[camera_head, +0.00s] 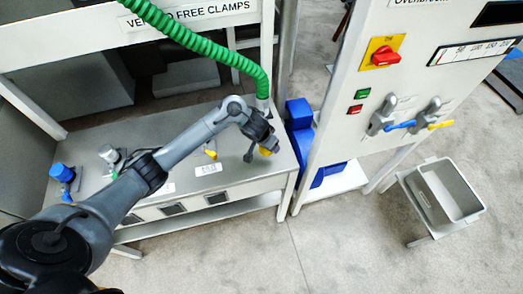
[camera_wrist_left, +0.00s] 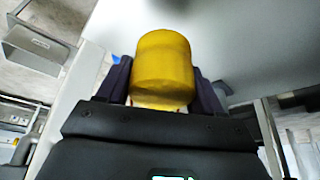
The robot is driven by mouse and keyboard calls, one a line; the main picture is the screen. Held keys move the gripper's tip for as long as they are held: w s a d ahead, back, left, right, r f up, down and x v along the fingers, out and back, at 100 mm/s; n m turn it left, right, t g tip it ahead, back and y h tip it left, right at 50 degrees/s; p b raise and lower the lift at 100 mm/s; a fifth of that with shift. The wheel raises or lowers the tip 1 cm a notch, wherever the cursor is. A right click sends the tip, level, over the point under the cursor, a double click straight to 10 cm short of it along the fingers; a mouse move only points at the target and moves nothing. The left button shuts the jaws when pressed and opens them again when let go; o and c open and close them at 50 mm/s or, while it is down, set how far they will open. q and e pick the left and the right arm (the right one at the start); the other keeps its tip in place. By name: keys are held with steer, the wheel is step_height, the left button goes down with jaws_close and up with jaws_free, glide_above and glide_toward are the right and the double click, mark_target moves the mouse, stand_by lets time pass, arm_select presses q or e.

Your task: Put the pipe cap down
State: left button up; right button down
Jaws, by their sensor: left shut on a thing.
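My left gripper (camera_head: 264,147) is shut on a yellow pipe cap (camera_head: 266,151), which shows at its tip at the right end of the grey workbench in the head view. In the left wrist view the yellow cap (camera_wrist_left: 163,68) sits between the two dark fingers of my left gripper (camera_wrist_left: 163,80). The grey bench top (camera_head: 240,182) lies beneath; I cannot tell whether the cap touches it. My right gripper is not in view.
A green coiled hose (camera_head: 205,48) hangs above the bench. A small yellow-handled part (camera_head: 211,154), a white label (camera_head: 208,169) and a blue valve (camera_head: 63,173) are on the bench. A control cabinet (camera_head: 345,90) stands close on the right. A grey bin (camera_head: 448,190) stands farther right.

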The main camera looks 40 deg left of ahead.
arm_select(q)
steer(key=a+f, duration=0.1)
steer(key=a, duration=0.2)
steer(key=shift+f+b, duration=0.35)
steer(key=shift+f, duration=0.05)
step_height(320, 180, down, 3)
steer(key=shift+f+b, duration=0.2)
steer(key=shift+b, duration=0.65)
steer(key=shift+f, duration=0.25)
steer(key=shift+f, duration=0.2)
steer(key=o, duration=1.1)
steer(key=shift+c, duration=0.2)
steer(key=shift+r, duration=0.15)
